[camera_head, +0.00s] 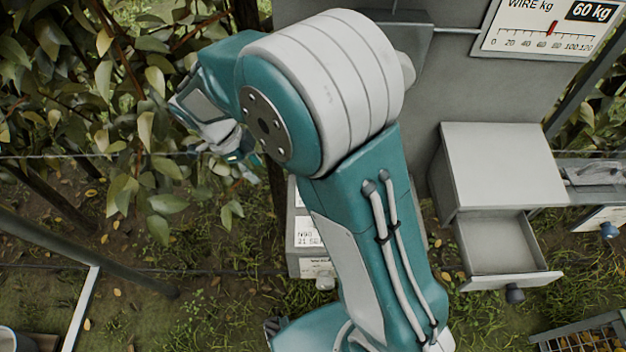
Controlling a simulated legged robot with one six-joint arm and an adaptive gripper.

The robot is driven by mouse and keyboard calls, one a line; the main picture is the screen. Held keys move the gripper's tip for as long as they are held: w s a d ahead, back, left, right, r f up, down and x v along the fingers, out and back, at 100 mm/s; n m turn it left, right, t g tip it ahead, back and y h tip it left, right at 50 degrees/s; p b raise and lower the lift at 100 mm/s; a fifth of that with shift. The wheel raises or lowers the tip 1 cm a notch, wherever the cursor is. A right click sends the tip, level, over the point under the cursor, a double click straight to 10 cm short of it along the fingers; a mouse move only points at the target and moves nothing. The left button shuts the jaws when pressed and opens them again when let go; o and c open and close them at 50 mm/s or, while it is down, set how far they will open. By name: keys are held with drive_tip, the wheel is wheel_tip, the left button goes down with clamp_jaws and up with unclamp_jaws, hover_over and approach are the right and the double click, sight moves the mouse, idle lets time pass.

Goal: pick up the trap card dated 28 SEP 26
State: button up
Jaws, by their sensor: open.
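A white card (306,232) with dark print shows on the grey box left of my arm. Its print starts "N90" and "21 SE", and my arm cuts off the rest. I can read no 28 SEP 26 date in this view. My gripper (243,168) is at the upper left, beside the leaves and partly hidden by my own arm. Its fingers are small and hard to make out, and it appears open with nothing seen in it. It is above and left of the white card, apart from it.
A grey cabinet (505,165) stands right, with its drawer (497,245) pulled out and seemingly empty. A grey tray (590,195) holds a metal tool at the right edge. A wire gauge (545,30) reads 60 kg. Leaves crowd the left; a crate (583,330) sits lower right.

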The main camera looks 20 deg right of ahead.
drive_tip(key=s+d, duration=0.1)
drive_tip(key=d, duration=0.2)
drive_tip(key=s+d, duration=0.1)
drive_tip(key=d, duration=0.2)
drive_tip(key=s+d, duration=0.1)
drive_tip(key=d, duration=0.3)
drive_tip(key=shift+s, duration=0.2)
drive_tip(key=x, duration=0.4)
drive_tip(key=shift+s+d, duration=0.2)
drive_tip(key=shift+d, duration=0.25)
drive_tip(key=shift+d+f, duration=0.2)
drive_tip(key=shift+f, duration=0.25)
drive_tip(key=c, duration=0.5)
